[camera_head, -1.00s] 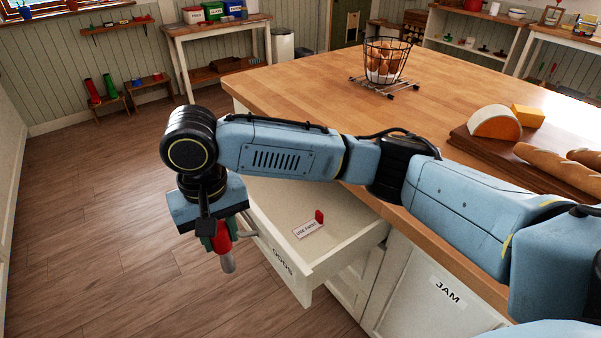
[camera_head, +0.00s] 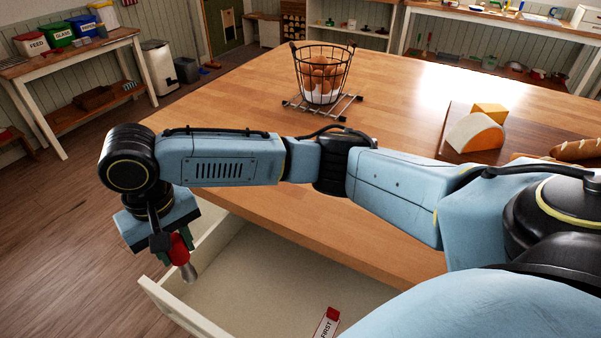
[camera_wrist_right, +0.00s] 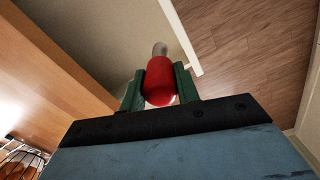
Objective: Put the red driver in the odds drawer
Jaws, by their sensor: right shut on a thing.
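The red driver (camera_head: 181,252) has a red handle and a grey metal end. My right gripper (camera_head: 172,250) is shut on its handle, and the metal end points down. In the right wrist view the driver (camera_wrist_right: 159,82) sits between the two green fingers (camera_wrist_right: 160,90). The open odds drawer (camera_head: 240,262) extends from the island, with a pale, mostly bare floor. The gripper and driver are above the drawer's left part, near its left wall; the exact height is unclear. A card reading "FIRST" with a red piece (camera_head: 331,316) lies in the drawer. My left gripper is out of view.
The wooden island top (camera_head: 420,85) carries a wire egg basket (camera_head: 322,75) on a rack, and a board with cheese (camera_head: 476,133) and bread (camera_head: 578,149). A side table (camera_head: 75,65) with labelled boxes stands at the far left. The floor on the left is clear.

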